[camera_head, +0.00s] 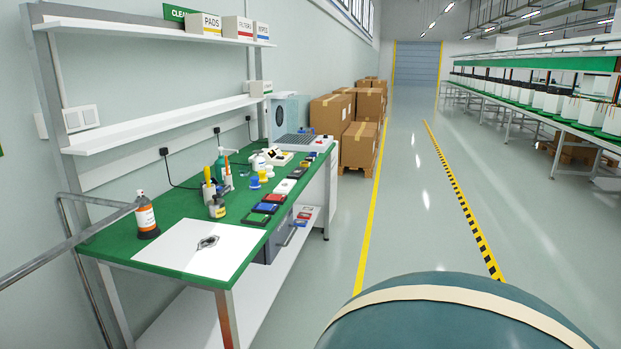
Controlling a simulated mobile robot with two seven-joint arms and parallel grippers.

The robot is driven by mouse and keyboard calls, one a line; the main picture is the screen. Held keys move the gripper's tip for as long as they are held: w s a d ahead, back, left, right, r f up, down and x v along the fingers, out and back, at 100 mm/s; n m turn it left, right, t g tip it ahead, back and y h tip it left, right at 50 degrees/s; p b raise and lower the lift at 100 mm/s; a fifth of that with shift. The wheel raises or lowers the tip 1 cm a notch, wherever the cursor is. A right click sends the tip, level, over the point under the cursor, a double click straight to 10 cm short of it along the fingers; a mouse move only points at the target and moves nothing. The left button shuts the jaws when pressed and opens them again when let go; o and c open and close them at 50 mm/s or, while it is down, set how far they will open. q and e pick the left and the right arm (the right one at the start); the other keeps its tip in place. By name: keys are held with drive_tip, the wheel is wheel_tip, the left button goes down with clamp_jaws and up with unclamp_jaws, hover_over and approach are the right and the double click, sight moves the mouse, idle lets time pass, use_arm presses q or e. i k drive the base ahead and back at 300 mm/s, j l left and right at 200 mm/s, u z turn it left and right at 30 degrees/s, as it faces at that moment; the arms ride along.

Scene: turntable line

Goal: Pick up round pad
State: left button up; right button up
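No round pad can be made out for certain. A green-topped workbench (170,209) stands along the left wall. On its near end lies a white sheet (185,259) with a small dark grey, irregular mark or object (207,243) on it; I cannot tell which. Several small coloured items stand farther back, among them a blue-and-yellow one (263,176) and a white one (254,183), too small to identify. A white box labelled PADS (205,24) is on the upper shelf. Neither of my grippers is in view.
An orange-labelled bottle (146,217) stands at the bench's near left. Flat dark cases (268,208) line its right edge. Cardboard boxes (358,146) are stacked beyond. A large rounded teal shape (460,315) fills the bottom right. The grey aisle floor (405,200) is clear.

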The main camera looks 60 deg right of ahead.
sight(262, 173)
drive_tip(key=z, duration=1.75)
drive_tip(key=i+l, duration=0.5)
drive_tip(key=i, duration=0.15)
drive_tip(key=i+l+z, duration=0.1)
drive_tip(key=i+l, duration=0.4)
drive_tip(key=i, duration=0.15)
